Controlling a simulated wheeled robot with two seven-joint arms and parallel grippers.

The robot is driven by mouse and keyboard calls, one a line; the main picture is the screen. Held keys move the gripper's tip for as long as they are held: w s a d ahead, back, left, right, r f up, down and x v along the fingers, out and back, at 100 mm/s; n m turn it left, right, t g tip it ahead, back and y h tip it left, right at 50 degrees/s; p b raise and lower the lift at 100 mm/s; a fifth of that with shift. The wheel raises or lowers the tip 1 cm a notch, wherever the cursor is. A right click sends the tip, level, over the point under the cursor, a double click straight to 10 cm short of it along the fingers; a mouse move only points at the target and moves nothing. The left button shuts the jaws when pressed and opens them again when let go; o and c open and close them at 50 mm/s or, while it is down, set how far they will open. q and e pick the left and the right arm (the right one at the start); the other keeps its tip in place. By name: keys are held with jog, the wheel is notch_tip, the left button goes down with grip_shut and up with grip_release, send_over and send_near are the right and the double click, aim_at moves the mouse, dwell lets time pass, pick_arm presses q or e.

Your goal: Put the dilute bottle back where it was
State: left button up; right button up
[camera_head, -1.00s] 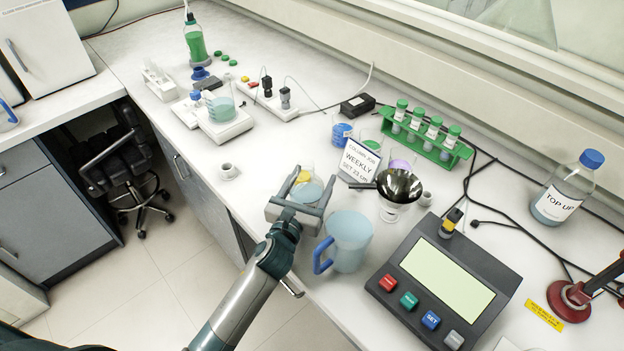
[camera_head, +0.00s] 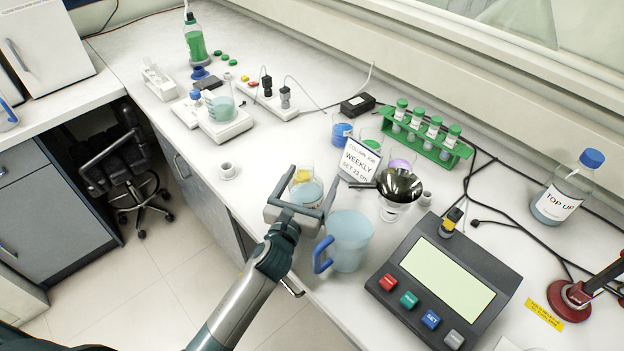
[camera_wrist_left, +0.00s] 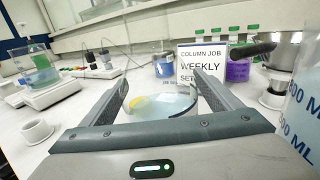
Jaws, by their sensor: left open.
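No label reading "dilute" is legible in either view. My left gripper (camera_head: 315,174) is open near the bench's front edge, its fingers on either side of a clear glass vessel (camera_head: 306,192) with pale blue liquid and something yellow at it. The left wrist view shows the vessel (camera_wrist_left: 162,104) between the spread fingers (camera_wrist_left: 160,82); its lower part is hidden by the gripper body. A clear bottle with a blue cap, labelled "TOP UP" (camera_head: 562,190), stands upright at the right. A bottle with green liquid (camera_head: 195,42) stands at the far back. My right gripper is out of view.
A jug with a blue handle (camera_head: 348,242) stands close right of my gripper. The bench left of the gripper is mostly clear around a small white cup (camera_head: 228,171).

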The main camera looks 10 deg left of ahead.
pick_arm(q)
jog(key=s+b, duration=0.1)
jog(key=s, duration=0.2)
jog(key=s+a, duration=0.1)
jog(key=s, duration=0.3)
jog(key=s+b, duration=0.1)
jog(key=s, duration=0.3)
jog(key=shift+a+b, duration=0.15)
jog(key=shift+b, duration=0.2)
jog(key=shift+s, duration=0.15)
